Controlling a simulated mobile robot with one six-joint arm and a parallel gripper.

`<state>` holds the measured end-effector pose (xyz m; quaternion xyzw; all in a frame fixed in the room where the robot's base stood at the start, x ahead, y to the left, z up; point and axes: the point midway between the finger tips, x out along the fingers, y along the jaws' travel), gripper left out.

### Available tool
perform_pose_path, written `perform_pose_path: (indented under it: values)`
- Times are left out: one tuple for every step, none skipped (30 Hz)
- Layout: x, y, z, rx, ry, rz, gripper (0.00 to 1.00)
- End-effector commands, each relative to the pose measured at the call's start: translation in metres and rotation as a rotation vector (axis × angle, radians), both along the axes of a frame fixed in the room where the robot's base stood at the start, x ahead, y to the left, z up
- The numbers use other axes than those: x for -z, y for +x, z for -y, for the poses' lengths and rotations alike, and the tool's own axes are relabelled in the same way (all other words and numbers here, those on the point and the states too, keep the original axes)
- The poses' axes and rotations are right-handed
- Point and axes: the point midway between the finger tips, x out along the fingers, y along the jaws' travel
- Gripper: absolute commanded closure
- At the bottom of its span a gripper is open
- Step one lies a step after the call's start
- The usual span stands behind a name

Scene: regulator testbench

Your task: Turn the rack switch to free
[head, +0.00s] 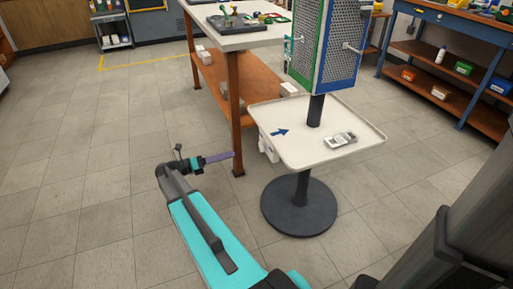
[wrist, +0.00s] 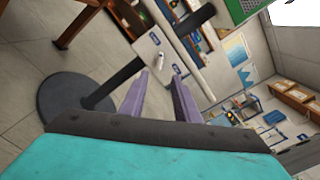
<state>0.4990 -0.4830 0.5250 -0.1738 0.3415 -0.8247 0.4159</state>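The rack (head: 327,45) is a turning stand of perforated panels with green and blue frames on a dark pole. A small white part (head: 267,149) hangs at the left edge of its tray; I cannot tell its setting. In the wrist view a pale plate (wrist: 148,50) with a small blue label carries a light lever-like piece (wrist: 161,61), probably the rack switch. My gripper (wrist: 160,76) is open and empty, its two purple fingers apart and pointing towards that plate from a distance. In the head view my gripper (head: 230,155) is left of the tray, not touching it.
A workbench (head: 236,40) with a brown leg stands behind my gripper. Floor at left is clear.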

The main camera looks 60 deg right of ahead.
Motion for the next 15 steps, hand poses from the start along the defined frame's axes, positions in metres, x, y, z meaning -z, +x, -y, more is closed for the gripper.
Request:
perform_pose_path:
  values:
    - [0.0001,-0.0001,-0.0001,0.0,0.001,-0.001,0.71]
    - [0.0003,-0.0002,-0.0002,0.0,0.001,-0.001,0.71]
    - [0.0004,-0.0001,-0.0003,0.0,0.0,0.0,0.71]
    - [0.0006,-0.0001,-0.0003,-0.001,0.001,0.0,0.71]
    - [0.0006,-0.0002,-0.0004,-0.001,0.001,0.0,0.71]
    - [0.0008,-0.0001,-0.0005,0.0,0.001,0.001,0.71]
    - [0.0008,-0.0001,-0.0005,0.0,0.001,0.001,0.71]
    - [0.0009,-0.0002,-0.0003,0.0,0.001,0.001,0.71]
    - [0.0011,-0.0006,0.0,0.0,0.001,0.002,0.71]
    - [0.0012,-0.001,0.0005,-0.001,0.001,0.002,0.71]
    - [0.0013,-0.0015,0.0011,-0.001,0.001,0.002,0.71]
    - [0.0014,-0.0024,0.0023,0.0,0.001,0.002,0.71]
    - [0.0015,-0.0034,0.0034,0.0,0.001,0.002,0.71]
    - [0.0016,-0.0044,0.0047,0.001,0.001,0.002,0.71]
    - [0.0018,-0.0062,0.0067,0.001,0.001,0.002,0.71]
